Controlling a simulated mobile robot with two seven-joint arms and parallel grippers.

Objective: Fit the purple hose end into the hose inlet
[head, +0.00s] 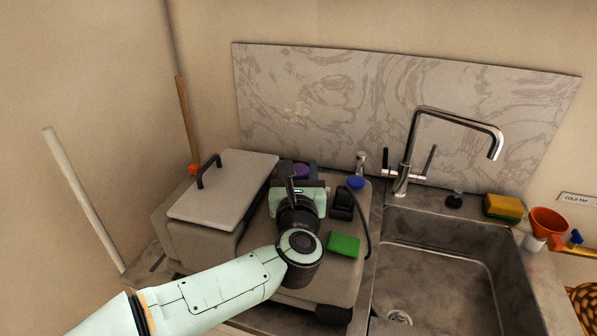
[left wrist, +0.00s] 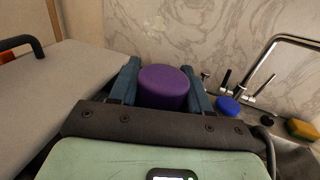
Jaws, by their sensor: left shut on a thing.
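The purple hose end (left wrist: 165,86) sits between the two blue-grey fingers of my left gripper (left wrist: 160,84) in the left wrist view. The gripper is shut on it. In the head view only a small part of the purple hose end (head: 301,170) shows behind my left gripper (head: 300,182), above the grey unit by the sink. A dark fitting with a blue cap (head: 356,182) stands just right of the gripper; the blue cap also shows in the left wrist view (left wrist: 229,105). I cannot tell which part is the hose inlet. My right gripper is not in view.
A grey lidded box (head: 222,188) with a black handle stands left of the gripper. A green sponge (head: 344,244) lies in front. The sink (head: 440,275) and tall tap (head: 411,150) are at right. A marbled backsplash (head: 400,105) rises behind.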

